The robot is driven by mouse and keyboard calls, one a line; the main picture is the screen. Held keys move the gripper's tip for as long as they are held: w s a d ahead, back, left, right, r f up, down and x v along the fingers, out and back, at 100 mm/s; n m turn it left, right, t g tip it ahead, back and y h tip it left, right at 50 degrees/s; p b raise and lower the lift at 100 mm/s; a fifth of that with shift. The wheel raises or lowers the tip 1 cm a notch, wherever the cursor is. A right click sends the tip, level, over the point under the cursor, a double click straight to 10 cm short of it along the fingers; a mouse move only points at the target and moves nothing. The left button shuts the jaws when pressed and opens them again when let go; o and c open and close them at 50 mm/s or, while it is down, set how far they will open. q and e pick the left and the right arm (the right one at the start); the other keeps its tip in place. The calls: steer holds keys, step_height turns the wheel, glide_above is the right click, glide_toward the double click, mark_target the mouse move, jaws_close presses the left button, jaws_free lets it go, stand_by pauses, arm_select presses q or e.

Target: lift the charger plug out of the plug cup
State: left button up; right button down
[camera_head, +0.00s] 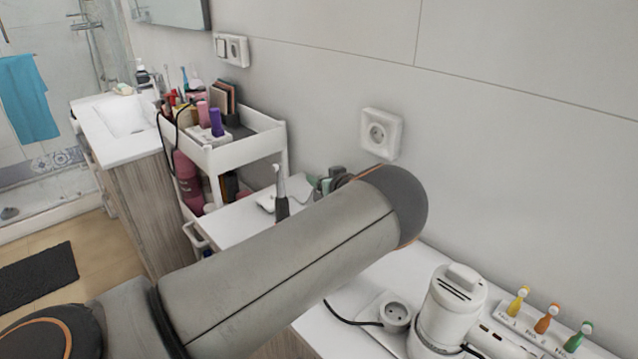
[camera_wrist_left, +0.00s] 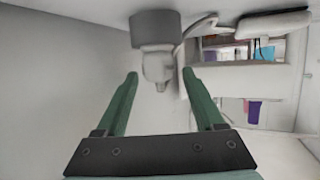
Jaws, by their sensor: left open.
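The plug cup (camera_wrist_left: 155,22) is a grey cylinder at the top of the left wrist view, which shows the scene upside down. The pale charger plug (camera_wrist_left: 156,66) sticks out of it, with a cord running right. My left gripper (camera_wrist_left: 159,77) has two green fingers, spread apart and empty. The plug lies just beyond the fingertips, between them in the picture; I cannot tell whether they touch. In the head view my left arm crosses the middle, and only small green parts of the gripper (camera_head: 325,184) show behind it. Cup and plug are not clearly seen there. My right gripper is out of view.
An electric toothbrush (camera_head: 281,197) stands left of the gripper. A white cart (camera_head: 245,150) with cosmetics is behind it. A wall socket (camera_head: 381,133) is above. A white device (camera_head: 447,311), a round socket (camera_head: 396,316) and a holder with coloured brush heads (camera_head: 546,319) fill the near right.

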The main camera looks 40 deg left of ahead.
arm_select(q)
steer(key=shift+a, duration=0.15)
jaws_close()
stand_by(0.6)
